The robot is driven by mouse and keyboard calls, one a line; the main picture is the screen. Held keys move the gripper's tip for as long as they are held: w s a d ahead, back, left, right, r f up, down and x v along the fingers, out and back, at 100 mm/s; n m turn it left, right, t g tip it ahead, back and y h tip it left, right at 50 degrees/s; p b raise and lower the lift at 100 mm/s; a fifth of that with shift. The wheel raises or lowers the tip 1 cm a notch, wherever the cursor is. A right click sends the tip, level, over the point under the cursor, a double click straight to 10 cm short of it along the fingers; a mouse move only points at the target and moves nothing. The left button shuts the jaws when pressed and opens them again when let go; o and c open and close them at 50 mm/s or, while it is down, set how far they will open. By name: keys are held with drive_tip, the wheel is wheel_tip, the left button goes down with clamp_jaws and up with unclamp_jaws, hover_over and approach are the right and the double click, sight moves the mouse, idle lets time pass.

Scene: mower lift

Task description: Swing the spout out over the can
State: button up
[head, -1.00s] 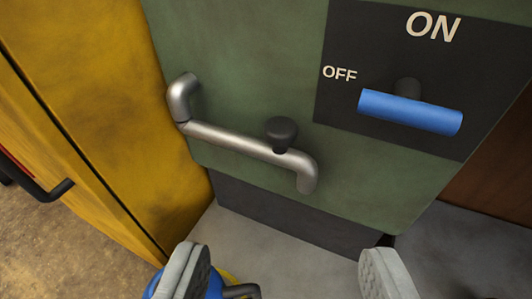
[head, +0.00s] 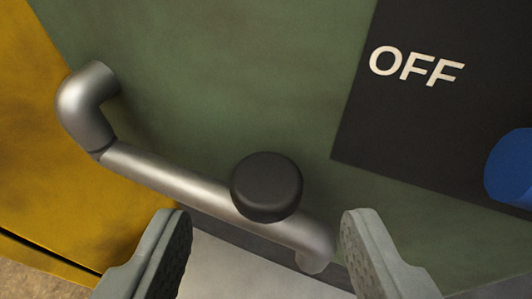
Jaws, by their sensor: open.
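The spout (head: 165,178) is a bent metal pipe on the green cabinet front. It runs from an elbow at the upper left down to a downturned end at the lower right. A black round knob (head: 266,186) sits on it near that end. My gripper (head: 265,225) is open and empty. Its two grey fingers stand on either side of the knob in the picture, close to it, and I see no contact. The can is not in view.
A black panel marked OFF (head: 417,66) is at the upper right, with part of a blue lever (head: 510,168) at the right edge. A yellow cabinet (head: 35,170) stands at the left. Grey floor (head: 240,265) shows below.

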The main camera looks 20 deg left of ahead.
sight(265, 200)
drive_tip(key=shift+x, duration=1.75)
clamp_jaws()
drive_tip(key=shift+s, duration=0.1)
